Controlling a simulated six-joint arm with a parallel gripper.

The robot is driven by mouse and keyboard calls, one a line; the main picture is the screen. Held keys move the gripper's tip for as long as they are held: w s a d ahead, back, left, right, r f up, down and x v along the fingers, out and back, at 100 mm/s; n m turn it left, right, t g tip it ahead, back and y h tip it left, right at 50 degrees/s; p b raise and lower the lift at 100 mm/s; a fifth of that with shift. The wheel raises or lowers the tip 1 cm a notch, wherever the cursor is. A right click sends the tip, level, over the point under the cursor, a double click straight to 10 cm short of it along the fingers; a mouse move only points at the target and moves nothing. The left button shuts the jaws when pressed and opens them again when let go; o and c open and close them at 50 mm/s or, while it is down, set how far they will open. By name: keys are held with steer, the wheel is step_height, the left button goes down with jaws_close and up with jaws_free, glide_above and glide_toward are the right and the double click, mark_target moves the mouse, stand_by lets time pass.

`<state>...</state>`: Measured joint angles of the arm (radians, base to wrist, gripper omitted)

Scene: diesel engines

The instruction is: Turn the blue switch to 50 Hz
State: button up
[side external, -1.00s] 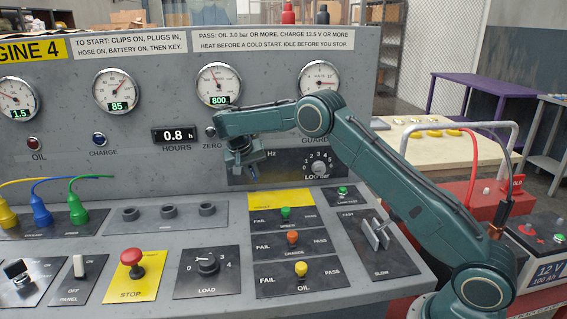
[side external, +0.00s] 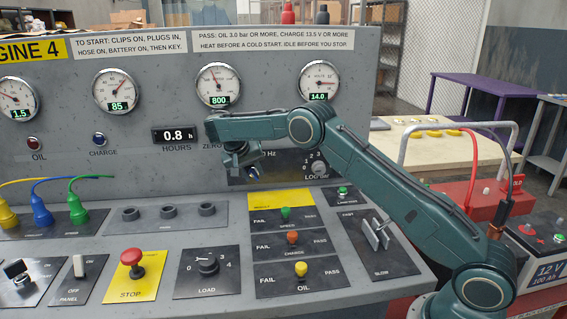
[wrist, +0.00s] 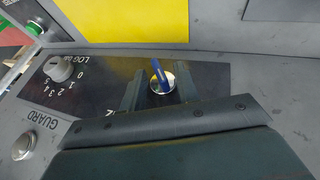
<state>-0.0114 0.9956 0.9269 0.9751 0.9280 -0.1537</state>
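The blue switch (wrist: 158,75) is a small blue lever on a round silver base, set in a dark panel. In the wrist view it lies between the two dark fingers of my gripper (wrist: 161,84), which is open, with visible room on both sides of the lever. In the side view my gripper (side external: 242,168) is at the dark panel's left part, and a bit of the blue switch (side external: 254,172) shows beside it. Only "Hz" is legible nearby; the frequency marks are hidden, so I cannot tell the lever's setting.
A numbered knob (wrist: 61,69) labelled LOG sits on the same panel, with a GUARD button (wrist: 23,146) nearby. Below, the sloped desk holds several switches, a red stop button (side external: 131,257) and a load knob (side external: 208,266).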

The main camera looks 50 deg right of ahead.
mark_target(252, 171)
stand_by(0.3)
steer(key=v, duration=0.7)
stand_by(0.5)
steer(key=shift+a+r, duration=0.1)
steer(key=shift+r, duration=0.05)
